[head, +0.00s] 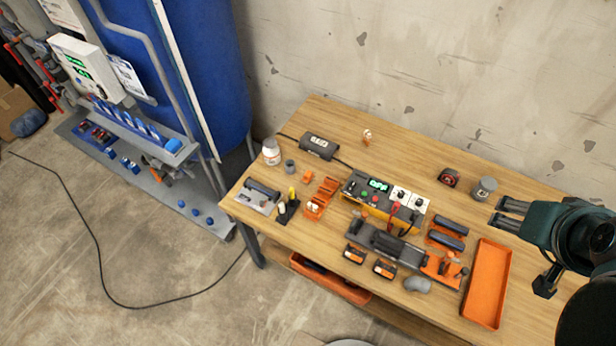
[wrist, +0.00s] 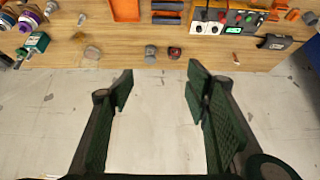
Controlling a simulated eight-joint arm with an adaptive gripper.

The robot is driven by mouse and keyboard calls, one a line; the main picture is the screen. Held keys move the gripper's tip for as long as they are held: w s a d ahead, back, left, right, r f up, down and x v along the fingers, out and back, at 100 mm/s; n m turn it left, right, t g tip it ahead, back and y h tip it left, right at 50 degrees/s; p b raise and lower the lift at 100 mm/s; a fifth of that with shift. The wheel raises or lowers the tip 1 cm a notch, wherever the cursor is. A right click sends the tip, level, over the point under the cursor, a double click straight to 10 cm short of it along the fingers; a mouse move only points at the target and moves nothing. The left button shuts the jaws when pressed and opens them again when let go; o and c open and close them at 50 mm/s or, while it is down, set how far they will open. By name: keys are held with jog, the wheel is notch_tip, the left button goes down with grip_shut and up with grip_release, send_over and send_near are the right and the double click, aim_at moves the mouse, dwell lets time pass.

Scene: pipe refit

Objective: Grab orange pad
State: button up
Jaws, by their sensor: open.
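I cannot tell for sure which piece is the orange pad. A small orange block (head: 307,176) lies on the wooden table (head: 335,122) near the left end, behind an orange slotted rack (head: 321,198). A flat orange tray (head: 487,285) lies at the right end; it also shows at the top of the wrist view (wrist: 125,10). My gripper (head: 497,214) is open and empty, above the table's right back part, far from the small block. In the wrist view my gripper's fingers (wrist: 160,78) are spread apart with nothing between them.
A control box (head: 383,200) with a green display stands mid-table. A dark adapter (head: 319,146), a white jar (head: 271,151), a grey cup (head: 484,189) and a tape measure (head: 449,177) stand around. The wall is close behind; the back middle of the table is mostly clear.

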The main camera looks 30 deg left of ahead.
jog(key=shift+w+a, duration=0.1)
jog(key=w+a+f+n+g+y+b, duration=0.1)
jog(key=w+a+n+b, duration=0.15)
jog(key=w+a, duration=0.3)
jog(key=w+a+f+n+g+b, duration=0.1)
jog(key=w+a+f+n, duration=0.15)
jog(key=w+a, duration=0.35)
jog(key=n+g+h+b, duration=0.1)
jog(key=n+g+b, duration=0.45)
jog(key=n, duration=0.75)
send_over(308, 173)
jog(key=f, duration=1.5)
jog(key=f+b, duration=0.1)
jog(key=f, duration=1.3)
jog(key=shift+d+f, duration=0.2)
jog(key=shift+f, duration=0.15)
jog(key=shift+a+f, duration=0.2)
jog(key=shift+f, duration=0.05)
